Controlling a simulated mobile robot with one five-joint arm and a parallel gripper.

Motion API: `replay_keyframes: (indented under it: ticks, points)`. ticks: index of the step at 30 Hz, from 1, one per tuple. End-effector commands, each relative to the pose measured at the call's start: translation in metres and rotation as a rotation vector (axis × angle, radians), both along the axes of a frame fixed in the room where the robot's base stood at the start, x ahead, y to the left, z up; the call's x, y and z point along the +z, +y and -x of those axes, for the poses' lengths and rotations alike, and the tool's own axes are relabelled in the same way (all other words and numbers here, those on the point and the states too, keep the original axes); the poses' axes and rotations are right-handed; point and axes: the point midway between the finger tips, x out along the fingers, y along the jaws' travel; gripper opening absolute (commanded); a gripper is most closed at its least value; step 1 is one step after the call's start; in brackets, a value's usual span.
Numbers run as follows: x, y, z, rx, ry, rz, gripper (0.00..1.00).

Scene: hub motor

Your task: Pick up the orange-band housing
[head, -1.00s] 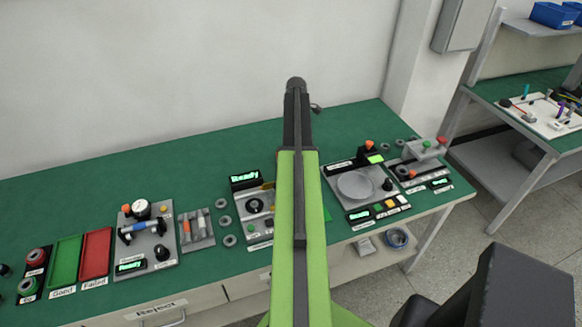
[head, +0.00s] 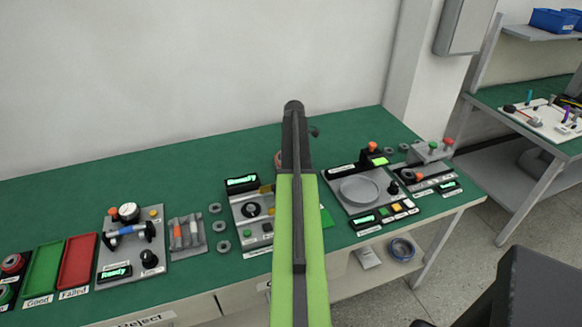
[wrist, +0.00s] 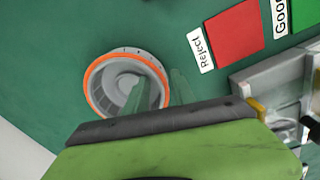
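The orange-band housing (wrist: 126,83) lies on the green bench top in the wrist view, a round grey cup with an orange ring around its rim. In the head view only a sliver of a round part (head: 278,160) shows beside my arm, probably this housing. My gripper (wrist: 165,90) shows two thin, see-through greenish fingers with a gap between them. One finger overlaps the housing's hollow and the other shows just right of its rim. Whether they touch it, I cannot tell. In the head view my arm hides the gripper.
A red Reject pad (wrist: 235,34) lies right of the housing in the wrist view, with a grey fixture (wrist: 275,85) below it. In the head view, a station with a round plate (head: 360,190) stands right of my arm and a Ready station (head: 252,210) left.

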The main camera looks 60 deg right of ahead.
Motion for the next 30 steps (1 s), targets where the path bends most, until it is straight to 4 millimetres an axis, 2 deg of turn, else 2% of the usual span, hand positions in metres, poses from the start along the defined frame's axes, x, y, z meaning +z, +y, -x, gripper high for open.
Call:
replay_keyframes:
  ticks: [1, 8, 30]
  points:
    - [0.0009, 0.0000, -0.0002, 0.000, 0.000, 0.000, 0.31]
    - [0.0010, 0.0002, -0.0005, 0.001, 0.000, 0.000, 0.01]
    - [0.0010, 0.0009, -0.0013, 0.002, 0.000, 0.000, 0.00]
